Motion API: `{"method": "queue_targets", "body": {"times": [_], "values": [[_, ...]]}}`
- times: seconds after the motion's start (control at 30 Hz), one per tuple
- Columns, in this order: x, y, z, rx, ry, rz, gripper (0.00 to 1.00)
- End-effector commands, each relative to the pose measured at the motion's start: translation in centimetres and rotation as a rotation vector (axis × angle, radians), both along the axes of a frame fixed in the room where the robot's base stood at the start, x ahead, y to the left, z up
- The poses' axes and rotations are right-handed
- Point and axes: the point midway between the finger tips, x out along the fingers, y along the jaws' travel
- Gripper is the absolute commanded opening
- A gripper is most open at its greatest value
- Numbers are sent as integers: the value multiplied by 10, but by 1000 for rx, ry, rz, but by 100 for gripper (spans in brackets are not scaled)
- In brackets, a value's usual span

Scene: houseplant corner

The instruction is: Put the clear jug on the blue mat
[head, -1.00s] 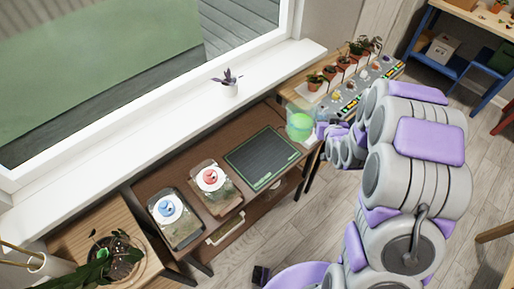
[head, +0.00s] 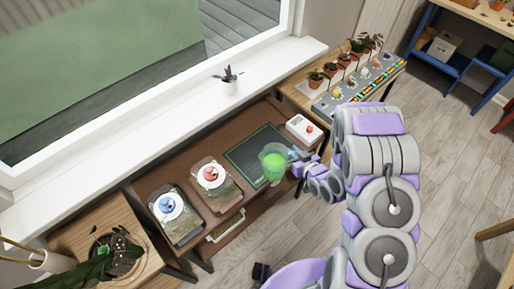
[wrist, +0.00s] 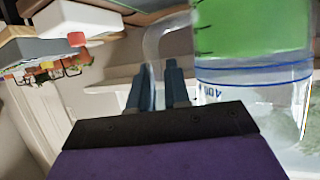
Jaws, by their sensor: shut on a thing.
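The clear jug (head: 273,163) holds green liquid and hangs in front of the right front part of a dark mat (head: 245,155) with a green border on the brown table. I see no plainly blue mat. My gripper (head: 297,158) is at the jug's right side, shut on its handle. In the wrist view, which is upside down, the fingers (wrist: 158,85) close around the clear handle (wrist: 157,45). The jug (wrist: 250,75) fills the right side there, with a blue line and scale marks. I cannot tell the gap between jug and mat.
A blue-lidded jar (head: 172,212) and a red-lidded jar (head: 213,182) stand left of the mat. A white box (head: 301,128) with a red button is right of it. A grey strip (head: 345,97) with small items and potted plants are beyond. A window sill (head: 150,135) runs behind.

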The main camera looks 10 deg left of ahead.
Motion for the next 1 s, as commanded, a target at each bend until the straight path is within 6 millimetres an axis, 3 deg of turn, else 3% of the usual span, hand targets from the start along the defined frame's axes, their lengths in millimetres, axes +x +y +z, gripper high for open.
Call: {"method": "queue_targets", "body": {"times": [0.17, 0.7, 1.0], "values": [[10, 8, -1, 2, -4, 1, 0], [105, 72, -11, 1, -5, 0, 0], [120, 82, -13, 3, -3, -1, 0]]}}
